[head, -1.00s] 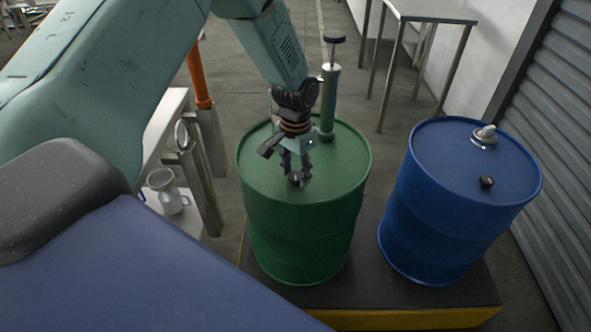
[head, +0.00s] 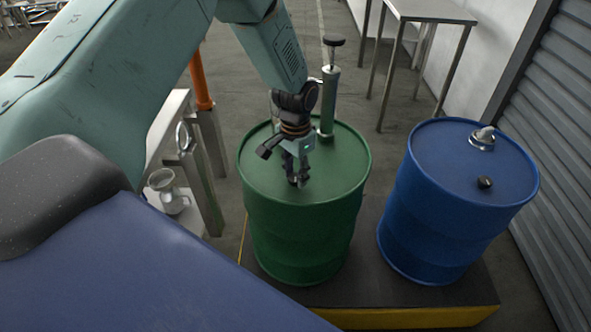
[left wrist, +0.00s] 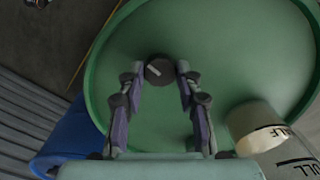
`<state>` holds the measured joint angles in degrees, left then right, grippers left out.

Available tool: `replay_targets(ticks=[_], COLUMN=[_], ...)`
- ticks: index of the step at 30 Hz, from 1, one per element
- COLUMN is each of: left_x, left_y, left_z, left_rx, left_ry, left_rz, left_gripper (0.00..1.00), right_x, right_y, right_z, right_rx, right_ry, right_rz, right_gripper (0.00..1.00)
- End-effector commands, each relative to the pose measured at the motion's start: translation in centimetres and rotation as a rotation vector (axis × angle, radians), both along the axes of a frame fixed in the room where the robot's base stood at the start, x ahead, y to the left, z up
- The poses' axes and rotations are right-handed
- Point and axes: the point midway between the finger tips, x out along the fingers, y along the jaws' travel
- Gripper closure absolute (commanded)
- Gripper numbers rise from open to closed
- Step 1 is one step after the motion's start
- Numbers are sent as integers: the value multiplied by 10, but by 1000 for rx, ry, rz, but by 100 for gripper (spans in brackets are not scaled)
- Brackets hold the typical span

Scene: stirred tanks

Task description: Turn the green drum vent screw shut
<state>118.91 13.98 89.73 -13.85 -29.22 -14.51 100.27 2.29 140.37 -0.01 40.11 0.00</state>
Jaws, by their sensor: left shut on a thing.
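The green drum (head: 335,225) stands upright on a dark platform. My left gripper (head: 298,180) points down at the near part of its lid. In the left wrist view the vent screw (left wrist: 159,70) is a small dark round knob with a pale line across it, slanting down to the right. The left gripper also shows there (left wrist: 160,75), its two fingers shut on the vent screw from both sides. In the head view the fingers mostly hide the screw. My right gripper is in neither view.
A pump with a black knob (head: 328,100) rises from the green drum's far side. A pale cylinder marked FULL (left wrist: 255,128) stands near the fingers. The blue drum (head: 450,215) stands right, with a dark cap (head: 485,182). A steel bench is behind.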

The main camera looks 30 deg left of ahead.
Motion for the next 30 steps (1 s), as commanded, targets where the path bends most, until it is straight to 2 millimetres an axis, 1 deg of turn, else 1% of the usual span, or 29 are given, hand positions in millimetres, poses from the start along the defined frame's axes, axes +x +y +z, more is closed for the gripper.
replay_targets(ticks=[1,2,9,10,20,23,26,30], left_x=[0,0,0,0,1,1,1,1], left_y=[0,0,0,0,0,0,0,0], left_z=[0,0,0,0,2,12,30,60], left_rx=[0,0,0,0,0,0,-1,0], left_ry=[0,0,0,0,-2,-4,-5,-5], left_rz=[-2,-2,-1,-1,0,1,1,0], left_gripper=[97,65,44,43,43,43,43,43], right_x=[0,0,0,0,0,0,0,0], right_y=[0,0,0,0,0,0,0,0], right_z=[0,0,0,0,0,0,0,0], right_rx=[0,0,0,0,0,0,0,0], right_ry=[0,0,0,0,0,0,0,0], right_rz=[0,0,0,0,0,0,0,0], right_gripper=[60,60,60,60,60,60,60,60])
